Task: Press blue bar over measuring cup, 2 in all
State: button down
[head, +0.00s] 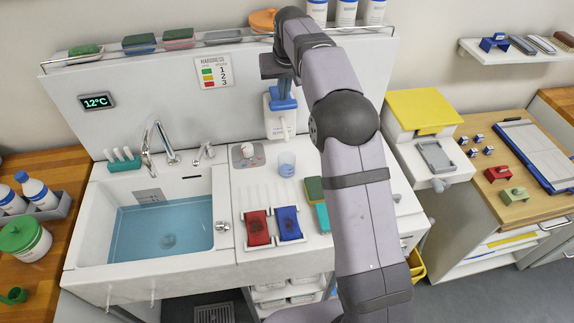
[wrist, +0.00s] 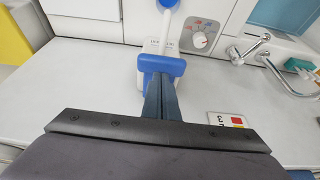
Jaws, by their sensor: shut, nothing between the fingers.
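The blue bar (head: 282,104) is on the front of a white wall dispenser (head: 281,124); it also shows in the wrist view (wrist: 162,65). My gripper (head: 284,93) is shut and empty, fingers pointing down right at the bar from above. In the wrist view its fingertips (wrist: 160,78) overlap the bar; whether they touch it I cannot tell. The clear bluish measuring cup (head: 286,164) stands upright on the white counter below the dispenser's spout. A round blue shape, probably the cup's inside (wrist: 168,3), shows at the wrist view's top edge.
A sink with water (head: 165,228) and a faucet (head: 160,140) lie left. A red cloth (head: 258,227) and a blue cloth (head: 289,222) lie in front of the cup. A green-topped sponge (head: 314,190) is right of them. A hardness chart (head: 214,72) hangs left of the dispenser.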

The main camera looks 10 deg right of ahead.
jog(key=shift+f, duration=0.15)
jog(key=shift+f+b, duration=0.85)
jog(key=shift+f, duration=0.4)
jog(key=shift+r, duration=0.15)
jog(key=shift+r+p, duration=1.15)
jog(key=shift+p, duration=0.15)
jog(key=shift+r, duration=0.15)
notch_tip(320, 180, up, 4)
jog(key=p, duration=0.4)
jog(key=shift+r+p, duration=0.65)
jog(key=shift+r, duration=0.25)
jog(key=shift+f, duration=0.1)
